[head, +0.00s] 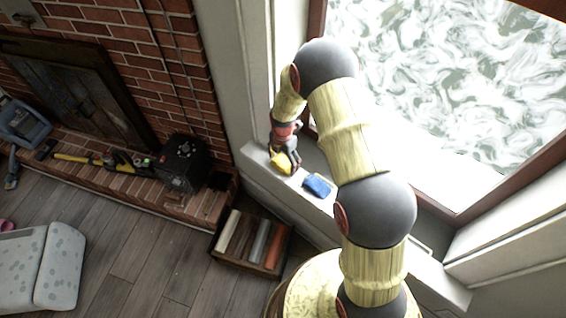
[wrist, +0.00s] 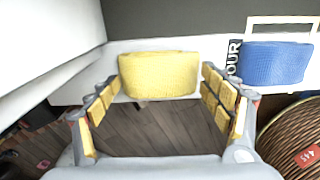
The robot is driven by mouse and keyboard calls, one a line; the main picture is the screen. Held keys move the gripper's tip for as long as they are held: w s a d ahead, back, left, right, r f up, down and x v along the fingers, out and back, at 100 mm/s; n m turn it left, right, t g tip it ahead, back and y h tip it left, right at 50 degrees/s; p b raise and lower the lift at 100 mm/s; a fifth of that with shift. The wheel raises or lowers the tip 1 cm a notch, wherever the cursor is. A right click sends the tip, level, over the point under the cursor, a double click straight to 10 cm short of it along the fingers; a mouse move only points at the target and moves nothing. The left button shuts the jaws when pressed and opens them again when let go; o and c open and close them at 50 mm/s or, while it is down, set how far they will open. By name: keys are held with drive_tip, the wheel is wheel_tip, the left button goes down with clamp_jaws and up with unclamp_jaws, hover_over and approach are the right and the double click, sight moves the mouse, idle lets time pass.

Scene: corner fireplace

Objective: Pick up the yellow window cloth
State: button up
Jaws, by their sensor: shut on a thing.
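The yellow window cloth (head: 281,162) is at the left end of the white windowsill, under my gripper (head: 288,158) in the head view. In the wrist view the yellow cloth (wrist: 158,75) is a folded, textured block between the tips of my gripper (wrist: 160,82). The two padded fingers meet its left and right sides, so my gripper is shut on it. I cannot tell whether the cloth still touches the sill. My gripper covers part of it in the head view.
A blue cloth (head: 317,186) lies on the sill (head: 325,206) to the right; it also shows in the wrist view (wrist: 275,62). The window stands behind. A wooden crate of rolls (head: 251,243) is on the floor below. A brick hearth with a black box (head: 182,162) is left.

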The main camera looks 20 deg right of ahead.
sight(283, 163)
drive_tip(key=r, duration=0.2)
drive_tip(key=r+p, duration=0.1)
drive_tip(key=shift+s+r, duration=0.25)
drive_tip(key=shift+r, duration=0.15)
drive_tip(key=s+r, duration=0.1)
drive_tip(key=s+r+p, duration=0.1)
drive_tip(key=s+r, duration=0.2)
drive_tip(key=r, duration=0.1)
drive_tip(key=shift+s+d+r+p, duration=0.2)
drive_tip(key=shift+s+d+p, duration=0.05)
drive_tip(key=shift+d+p, duration=0.1)
drive_tip(key=s+d+r+p, duration=0.1)
drive_tip(key=s+r, duration=0.2)
drive_tip(key=s, duration=0.6)
drive_tip(key=shift+r, duration=0.2)
drive_tip(key=o, duration=0.4)
drive_tip(key=shift+w, duration=0.1)
drive_tip(key=c, duration=0.4)
